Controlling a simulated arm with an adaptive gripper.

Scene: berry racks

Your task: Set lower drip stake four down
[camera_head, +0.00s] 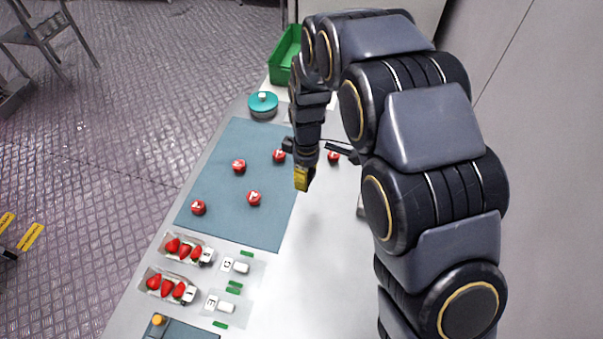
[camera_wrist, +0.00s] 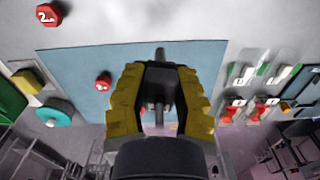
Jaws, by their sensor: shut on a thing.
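My gripper (camera_head: 303,178) hangs over the right edge of the blue-grey mat (camera_head: 222,190). In the wrist view its yellow ribbed fingers (camera_wrist: 158,95) are closed on a dark rod-like piece (camera_wrist: 160,56), which I take to be the drip stake. The rod sticks out past the fingertips over the mat; its lower end and any number on it are hidden. Several red numbered caps lie on or beside the mat, among them one at front left (camera_head: 198,207), one near the middle (camera_head: 253,198) and one right of my gripper (camera_head: 333,157).
Two trays of strawberries (camera_head: 187,250) (camera_head: 166,287) stand at the front left beside white labelled cards (camera_head: 240,267) and green strips. A teal round container (camera_head: 263,105) and a green bin (camera_head: 284,58) stand at the back. The white table (camera_head: 310,270) is clear in front of my gripper.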

